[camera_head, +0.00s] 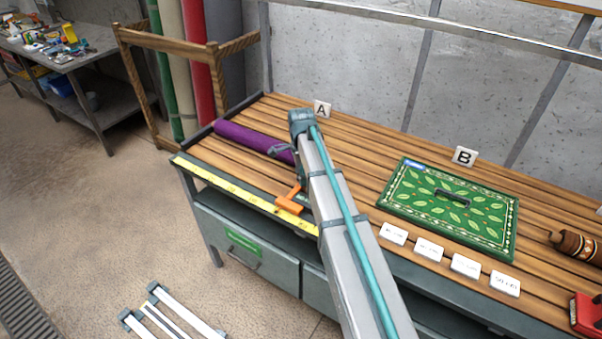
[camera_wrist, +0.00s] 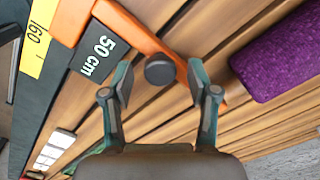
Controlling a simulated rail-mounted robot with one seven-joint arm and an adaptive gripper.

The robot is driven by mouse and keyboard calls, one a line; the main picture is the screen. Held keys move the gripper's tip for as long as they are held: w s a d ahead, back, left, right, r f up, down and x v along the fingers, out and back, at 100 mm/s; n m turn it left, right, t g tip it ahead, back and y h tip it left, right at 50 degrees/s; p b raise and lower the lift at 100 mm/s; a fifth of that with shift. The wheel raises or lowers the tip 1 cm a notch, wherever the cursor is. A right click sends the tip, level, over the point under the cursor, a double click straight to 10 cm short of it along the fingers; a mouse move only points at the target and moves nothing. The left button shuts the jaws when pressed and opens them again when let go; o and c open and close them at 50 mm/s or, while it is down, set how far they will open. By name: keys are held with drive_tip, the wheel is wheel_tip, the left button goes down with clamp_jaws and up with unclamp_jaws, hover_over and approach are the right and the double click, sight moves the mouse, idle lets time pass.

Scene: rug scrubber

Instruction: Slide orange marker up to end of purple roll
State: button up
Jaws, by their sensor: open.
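The purple roll (camera_head: 243,137) lies on the slatted bench top at its left end, and its end shows at the right of the wrist view (camera_wrist: 282,55). The orange marker (camera_head: 290,201) sits at the yellow measuring strip (camera_head: 235,193) on the front edge; in the wrist view its orange arm (camera_wrist: 143,38) carries a dark round knob (camera_wrist: 160,69). Bare slats show between the marker and the roll. My gripper (camera_wrist: 160,82) is open, with one finger on each side of the knob and a small gap at both. In the head view my arm hides most of the gripper.
A black "50 cm" label (camera_wrist: 92,52) lies beside the strip. A green leaf-patterned mat (camera_head: 450,204) lies right of my arm, with several white cards (camera_head: 429,249) in front. Card A (camera_head: 322,109) stands behind my arm. A wooden rack (camera_head: 165,75) stands left.

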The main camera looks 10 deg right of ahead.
drive_tip(key=c, duration=0.9)
drive_tip(key=shift+w+a, duration=0.45)
drive_tip(key=shift+c, duration=0.2)
drive_tip(key=o, duration=0.9)
drive_tip(key=shift+o, duration=0.2)
wheel_tip(320, 180, up, 12)
